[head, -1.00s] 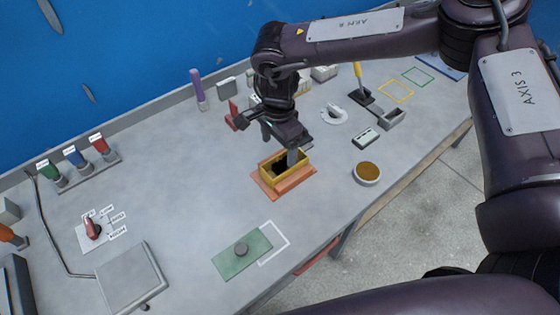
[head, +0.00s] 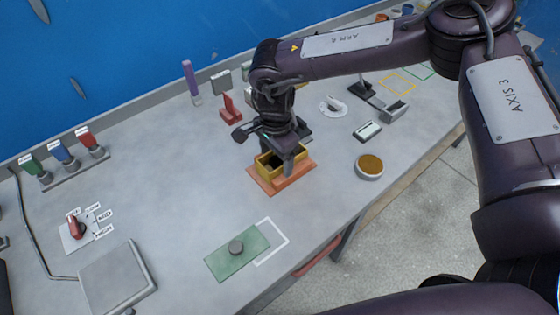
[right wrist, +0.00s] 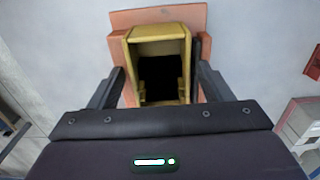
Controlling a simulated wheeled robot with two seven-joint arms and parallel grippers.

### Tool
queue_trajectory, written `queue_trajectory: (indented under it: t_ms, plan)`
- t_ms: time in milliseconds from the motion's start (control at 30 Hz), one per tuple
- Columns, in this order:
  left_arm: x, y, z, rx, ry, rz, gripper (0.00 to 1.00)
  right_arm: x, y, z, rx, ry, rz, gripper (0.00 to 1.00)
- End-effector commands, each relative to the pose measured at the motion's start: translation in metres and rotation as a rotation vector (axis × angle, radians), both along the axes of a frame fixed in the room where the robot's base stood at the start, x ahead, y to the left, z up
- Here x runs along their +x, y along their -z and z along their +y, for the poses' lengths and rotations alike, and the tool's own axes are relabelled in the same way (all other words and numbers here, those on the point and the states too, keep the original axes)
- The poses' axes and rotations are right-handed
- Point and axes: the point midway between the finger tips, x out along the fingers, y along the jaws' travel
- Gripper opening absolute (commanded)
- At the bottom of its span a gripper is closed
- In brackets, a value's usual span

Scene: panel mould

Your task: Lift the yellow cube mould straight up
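The yellow cube mould (head: 266,167) is an open-topped box with a dark inside. It stands on an orange base plate (head: 298,179) on the bench. In the right wrist view, the mould (right wrist: 158,40) sits between my fingers, on its orange plate (right wrist: 160,14). My right gripper (head: 283,158) points down over the mould and partly hides it. Its fingers (right wrist: 161,78) stand on either side of the mould, and a gap seems to show at each side; contact is not clear. My left gripper is out of view.
A green plate (head: 228,262) with a grey knob lies in front, beside a white outline. A round brown-filled dish (head: 369,166) stands right of the mould. A red part (head: 230,108) stands behind it.

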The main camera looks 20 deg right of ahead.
Motion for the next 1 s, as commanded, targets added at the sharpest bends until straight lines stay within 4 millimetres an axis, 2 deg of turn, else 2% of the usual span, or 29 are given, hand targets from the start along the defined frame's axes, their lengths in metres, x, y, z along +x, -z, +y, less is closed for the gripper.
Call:
queue_trajectory:
  t_ms: [33,333,567,1000]
  plan:
    - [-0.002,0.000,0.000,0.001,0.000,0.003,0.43,0.000,0.000,0.000,0.000,0.000,0.000,0.66]
    - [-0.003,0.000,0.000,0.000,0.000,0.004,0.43,0.000,0.000,0.000,0.000,0.000,0.000,0.27]
    - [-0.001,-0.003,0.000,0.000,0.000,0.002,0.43,0.000,-0.004,0.000,0.000,0.000,0.000,0.27]
    - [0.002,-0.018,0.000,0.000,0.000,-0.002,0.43,0.000,-0.023,0.000,0.000,0.000,-0.001,0.27]
